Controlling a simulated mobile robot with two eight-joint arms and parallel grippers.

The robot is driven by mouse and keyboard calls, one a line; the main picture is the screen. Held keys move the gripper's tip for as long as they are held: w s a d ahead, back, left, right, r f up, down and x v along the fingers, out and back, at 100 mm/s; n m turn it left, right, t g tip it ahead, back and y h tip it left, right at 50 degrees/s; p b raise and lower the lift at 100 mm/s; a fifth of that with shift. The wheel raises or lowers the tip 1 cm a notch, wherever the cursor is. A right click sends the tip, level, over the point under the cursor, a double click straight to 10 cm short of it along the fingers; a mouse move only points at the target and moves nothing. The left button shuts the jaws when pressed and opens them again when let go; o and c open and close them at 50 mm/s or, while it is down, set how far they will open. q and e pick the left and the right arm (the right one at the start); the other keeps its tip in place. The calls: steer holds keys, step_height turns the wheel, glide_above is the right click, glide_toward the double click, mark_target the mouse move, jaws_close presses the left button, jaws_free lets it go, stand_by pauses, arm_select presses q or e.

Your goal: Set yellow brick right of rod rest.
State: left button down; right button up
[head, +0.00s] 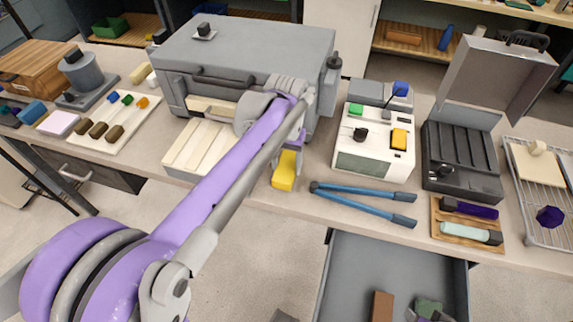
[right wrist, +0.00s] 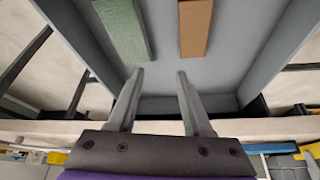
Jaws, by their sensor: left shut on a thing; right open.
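The yellow brick (head: 284,174) is in my left gripper (head: 288,154), near the front edge of the bench, in the head view. I cannot tell whether its lower end touches the bench. A pale ribbed board (head: 193,150), which may be the rod rest, lies left of the brick in front of the grey box; my left arm partly covers it. In the right wrist view my right gripper (right wrist: 160,75) is open and empty, pointing at the open drawer.
The drawer (head: 347,270) holds a brown block (head: 382,306) and a green block (head: 428,306). Blue long-handled tongs (head: 360,196) lie right of the yellow brick. A white device (head: 372,165) stands behind them. The grey box (head: 250,60) stands behind the ribbed board.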

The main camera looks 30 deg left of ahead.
mark_target(286, 168)
arm_select(q)
steer(key=shift+f, duration=0.3)
steer(key=shift+c, duration=0.6)
jaws_free()
steer(key=shift+f, duration=0.1)
step_height(286, 168, up, 12)
steer(key=p, duration=0.2)
steer(key=s+d+f, duration=0.1)
steer(key=s+f, duration=0.1)
steer(key=s+d+f+t, duration=0.1)
steer(key=s+f, duration=0.1)
steer(key=s, duration=0.1)
steer(key=s+d+f+m+t, duration=0.1)
steer(key=s+d+f, duration=0.1)
steer(key=f, duration=0.1)
steer(key=shift+s+d, duration=0.1)
steer(key=shift+s, duration=0.3)
steer(key=s+d+f+m+t, duration=0.1)
steer(key=s+d+f+t, duration=0.2)
steer(key=s+f, duration=0.6)
steer(key=shift+f+m, duration=0.3)
steer(key=shift+f, duration=0.2)
steer(key=shift+a, duration=0.1)
